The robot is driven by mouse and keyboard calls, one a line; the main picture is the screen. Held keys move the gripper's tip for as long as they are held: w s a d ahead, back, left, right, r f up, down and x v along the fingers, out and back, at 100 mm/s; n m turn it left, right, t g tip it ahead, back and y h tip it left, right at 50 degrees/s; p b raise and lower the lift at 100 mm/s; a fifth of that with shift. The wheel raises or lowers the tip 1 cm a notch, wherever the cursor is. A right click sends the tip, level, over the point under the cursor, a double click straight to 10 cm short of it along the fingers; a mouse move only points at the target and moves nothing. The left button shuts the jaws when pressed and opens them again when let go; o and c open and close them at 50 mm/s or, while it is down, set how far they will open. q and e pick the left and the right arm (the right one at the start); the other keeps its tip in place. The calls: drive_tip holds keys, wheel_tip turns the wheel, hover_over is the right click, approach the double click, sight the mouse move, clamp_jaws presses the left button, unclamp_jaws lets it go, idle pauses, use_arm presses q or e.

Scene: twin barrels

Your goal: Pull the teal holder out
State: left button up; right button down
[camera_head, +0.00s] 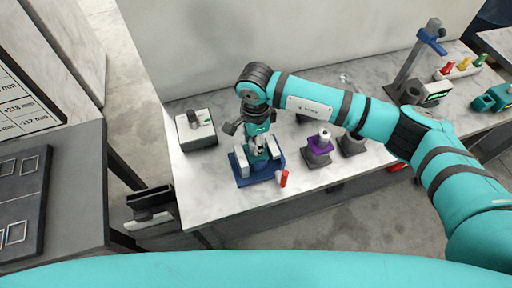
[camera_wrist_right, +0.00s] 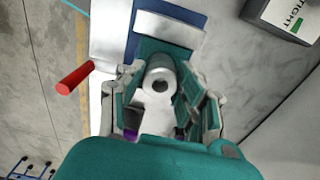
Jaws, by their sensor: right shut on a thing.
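The teal holder (camera_wrist_right: 150,48) stands between the white jaws (camera_wrist_right: 170,28) of a blue vise (camera_head: 243,181), with a pale grey hollow cylinder (camera_wrist_right: 160,76) in it. The vise also shows in the wrist view (camera_wrist_right: 192,8). A red handle (camera_head: 284,178) sticks out at the vise's front right; it shows at the left in the wrist view (camera_wrist_right: 75,77). The gripper hides much of the holder in the head view. My left gripper is out of view.
A grey box with a black knob (camera_head: 197,128) stands left of the vise. A purple holder (camera_head: 320,146) on a grey base stands to the right. Farther right are a tall stand (camera_head: 416,62) and a rack of coloured pieces (camera_head: 460,68). The table's front edge is close.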

drive_tip(key=shift+r, duration=0.65)
drive_tip(key=shift+r, duration=0.1)
drive_tip(key=shift+r+p, duration=0.9)
drive_tip(key=shift+r, duration=2.2)
